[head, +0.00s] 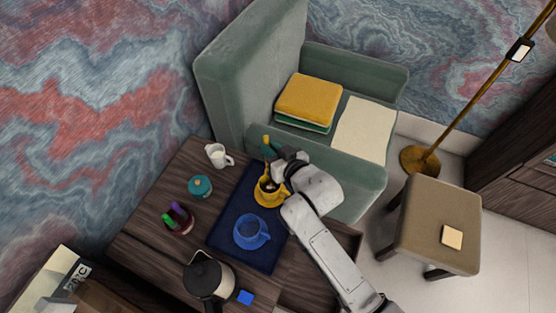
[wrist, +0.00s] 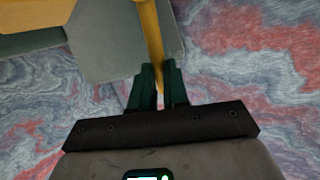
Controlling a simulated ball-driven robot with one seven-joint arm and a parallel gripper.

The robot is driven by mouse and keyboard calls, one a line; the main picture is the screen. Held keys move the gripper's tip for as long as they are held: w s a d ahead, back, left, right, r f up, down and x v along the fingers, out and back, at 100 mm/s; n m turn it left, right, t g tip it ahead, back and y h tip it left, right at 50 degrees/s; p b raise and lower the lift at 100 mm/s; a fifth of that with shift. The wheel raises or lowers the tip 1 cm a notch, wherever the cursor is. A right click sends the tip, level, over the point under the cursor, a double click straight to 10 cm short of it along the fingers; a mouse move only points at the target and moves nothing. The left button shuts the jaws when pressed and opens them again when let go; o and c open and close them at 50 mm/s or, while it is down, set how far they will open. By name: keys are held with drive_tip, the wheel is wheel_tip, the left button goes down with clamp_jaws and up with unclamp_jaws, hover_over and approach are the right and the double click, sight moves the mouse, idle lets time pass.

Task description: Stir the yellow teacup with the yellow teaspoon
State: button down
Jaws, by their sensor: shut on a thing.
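The yellow teacup (head: 270,193) stands on the dark blue mat (head: 226,228) near the table's far right side, and dark contents show inside it. My gripper (head: 269,154) is above the teacup, with its dark green fingers shut on the yellow teaspoon (head: 266,141). In the wrist view, the fingers (wrist: 159,88) close around the yellow handle of the teaspoon (wrist: 151,35). The spoon is about upright over the cup's mouth. Its lower end is hard to make out, so I cannot tell how deep it sits in the cup.
A blue cup (head: 251,233) stands on the mat in front of the yellow one. A white jug (head: 218,156), a teal pot (head: 200,187), a pen holder (head: 178,220) and a kettle (head: 208,279) stand to the left. A green armchair (head: 237,75) is behind the table.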

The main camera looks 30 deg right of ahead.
wheel_tip(320, 180, down, 12)
drive_tip(key=b, duration=0.9)
drive_tip(key=shift+r, duration=0.25)
idle(0.5)
drive_tip(key=shift+w+a+b, duration=0.1)
drive_tip(key=shift+w+b, duration=0.05)
drive_tip(key=shift+b, duration=0.2)
